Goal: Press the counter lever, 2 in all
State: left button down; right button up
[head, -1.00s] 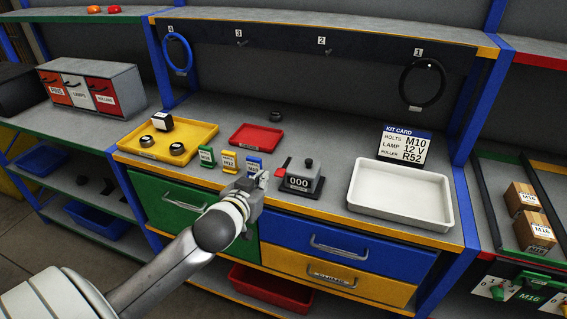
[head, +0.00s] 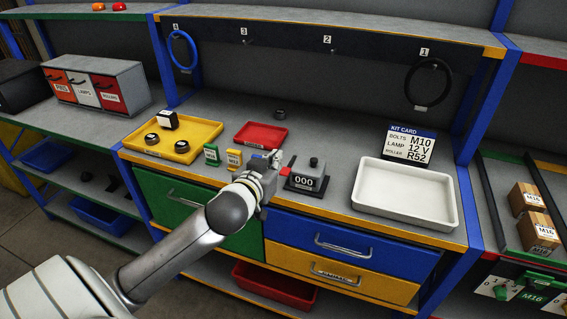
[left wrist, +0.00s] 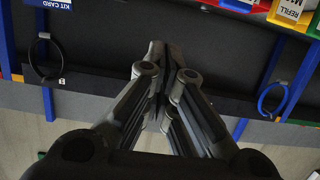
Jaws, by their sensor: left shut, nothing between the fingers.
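The counter (head: 305,179) is a dark box with a knob on top and a display reading 000. It stands on the bench near the front edge. Its red lever (head: 285,171) sticks out on the left side, partly hidden by my gripper. My left gripper (head: 274,158) is just left of the lever and close to it; I cannot tell whether they touch. In the left wrist view its fingers (left wrist: 157,52) are together with nothing between them, and the counter does not show there. My right gripper is not in view.
A white tray (head: 377,212) lies right of the counter, with the kit card (head: 410,145) behind it.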

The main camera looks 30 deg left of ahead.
pick_arm(q)
jog(key=p, duration=0.2)
send_over(284, 174)
jog(key=f, duration=0.1)
notch_tip(284, 174, down, 3)
jog(key=shift+f, duration=0.1)
jog(key=shift+s+f, duration=0.1)
jog(key=shift+f, duration=0.65)
